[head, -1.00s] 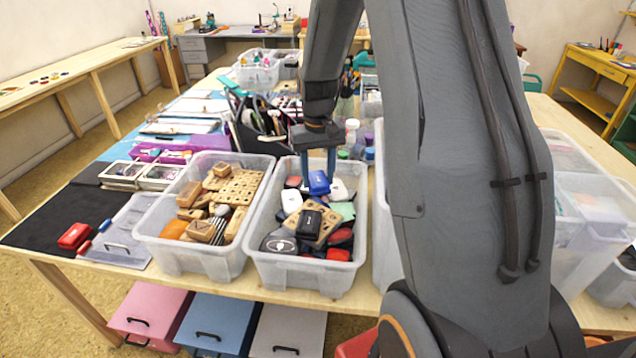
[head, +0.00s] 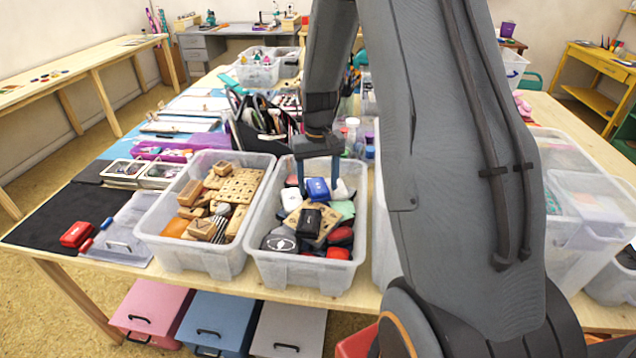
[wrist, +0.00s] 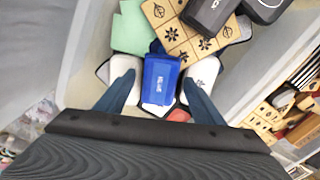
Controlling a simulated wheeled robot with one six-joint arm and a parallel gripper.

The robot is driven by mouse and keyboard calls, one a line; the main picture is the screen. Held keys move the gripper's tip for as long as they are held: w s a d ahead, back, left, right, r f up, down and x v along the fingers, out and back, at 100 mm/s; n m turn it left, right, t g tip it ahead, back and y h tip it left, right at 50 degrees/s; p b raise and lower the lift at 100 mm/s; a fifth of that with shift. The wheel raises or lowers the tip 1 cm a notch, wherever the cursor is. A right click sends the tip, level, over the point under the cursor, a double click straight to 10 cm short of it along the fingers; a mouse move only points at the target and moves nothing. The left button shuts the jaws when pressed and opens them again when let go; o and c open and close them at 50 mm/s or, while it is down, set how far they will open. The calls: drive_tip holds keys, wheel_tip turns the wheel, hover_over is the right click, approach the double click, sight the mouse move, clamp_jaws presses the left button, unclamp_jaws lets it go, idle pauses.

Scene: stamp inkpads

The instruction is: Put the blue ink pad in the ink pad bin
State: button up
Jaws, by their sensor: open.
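The blue ink pad (head: 318,189) lies in the ink pad bin (head: 304,272), a clear plastic tub, on top of the pile toward its back. It also shows in the wrist view (wrist: 161,78), centred, with a white label along its near edge. My gripper (head: 318,180) reaches down into the bin from above. Its jaws are open, with one blue-grey finger on each side of the blue pad. In the wrist view, my gripper (wrist: 161,92) shows small gaps between the fingers and the pad.
Black, red, white and green pads and a wooden stamp block (head: 325,223) fill the bin around the blue pad. A clear tub of wooden stamps (head: 198,259) stands just left. A red ink pad (head: 76,234) lies on the black mat (head: 45,222). A bottle (head: 352,133) stands behind the bin.

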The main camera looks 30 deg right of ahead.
sight(318, 186)
wheel_tip(318, 186, up, 12)
drive_tip(key=b, duration=0.3)
drive_tip(key=s+a+f, duration=0.2)
drive_tip(key=s+a, duration=0.2)
drive_tip(key=s, duration=0.2)
drive_tip(key=s+a+f+n, duration=0.1)
drive_tip(key=s+a+f, duration=0.1)
drive_tip(key=s+a, duration=0.2)
drive_tip(key=s+a+f+n, duration=0.1)
drive_tip(key=s+a+f, duration=0.1)
drive_tip(key=s, duration=0.8)
drive_tip(key=shift+a+f+t, duration=0.3)
drive_tip(key=shift+a+t, duration=0.1)
drive_tip(key=shift+a, duration=0.5)
